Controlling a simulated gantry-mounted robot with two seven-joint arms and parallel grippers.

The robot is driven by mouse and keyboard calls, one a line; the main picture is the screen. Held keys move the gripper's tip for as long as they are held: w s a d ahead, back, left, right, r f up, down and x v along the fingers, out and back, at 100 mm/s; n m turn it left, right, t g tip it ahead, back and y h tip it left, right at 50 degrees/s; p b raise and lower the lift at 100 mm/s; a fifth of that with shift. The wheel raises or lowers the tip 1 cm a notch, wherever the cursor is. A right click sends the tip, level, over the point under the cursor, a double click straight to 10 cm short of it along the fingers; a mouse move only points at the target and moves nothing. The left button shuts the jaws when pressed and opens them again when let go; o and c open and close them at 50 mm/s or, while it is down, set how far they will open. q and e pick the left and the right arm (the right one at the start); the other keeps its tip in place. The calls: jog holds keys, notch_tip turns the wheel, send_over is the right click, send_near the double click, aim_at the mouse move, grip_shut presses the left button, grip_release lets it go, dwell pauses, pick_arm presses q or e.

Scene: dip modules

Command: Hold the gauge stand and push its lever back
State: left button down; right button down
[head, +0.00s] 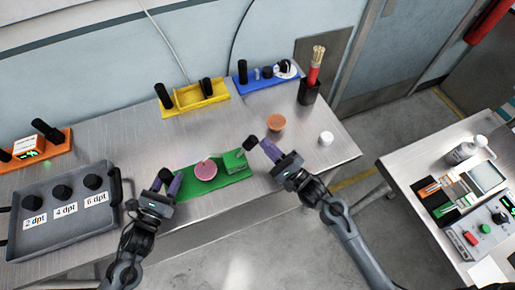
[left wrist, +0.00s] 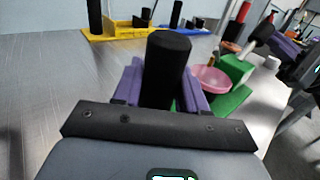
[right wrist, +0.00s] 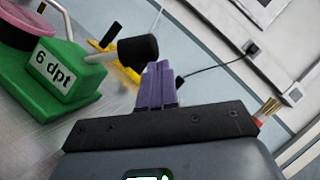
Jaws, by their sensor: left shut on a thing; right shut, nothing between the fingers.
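The green gauge stand (head: 232,179) lies on the metal table with a pink dish (head: 205,170) and a green block (head: 234,160). The block reads "6 dpt" (right wrist: 54,68) in the right wrist view. The lever's black knob (head: 250,142) sticks out at the stand's right end; it also shows in the right wrist view (right wrist: 138,50). My left gripper (head: 169,183) is shut on the stand's black upright handle (left wrist: 166,65) at its left end. My right gripper (head: 270,152) is shut and empty, its fingertips right beside the knob; I cannot tell whether they touch.
A grey tray (head: 75,235) with several black-knobbed pieces is at the left. Yellow (head: 205,98) and blue (head: 262,80) stands are at the back. An orange cup (head: 276,122), white jar (head: 326,138) and dark holder (head: 309,92) stand at the right.

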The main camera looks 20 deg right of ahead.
jog(key=shift+r, duration=0.1)
dwell(0.3)
pick_arm(q)
jog(key=shift+d, duration=0.1)
pick_arm(e)
jog(key=a+r+n+g, duration=0.4)
jog(key=a+n, duration=0.1)
jog(key=n, duration=0.4)
jog(key=shift+a+r+g, duration=0.3)
jog(key=shift+r, duration=0.05)
dwell(0.4)
jog(key=shift+s, duration=0.15)
jog(key=v, duration=1)
jog(key=shift+d+f, duration=0.1)
pick_arm(q)
jog(key=c, duration=0.6)
grip_release()
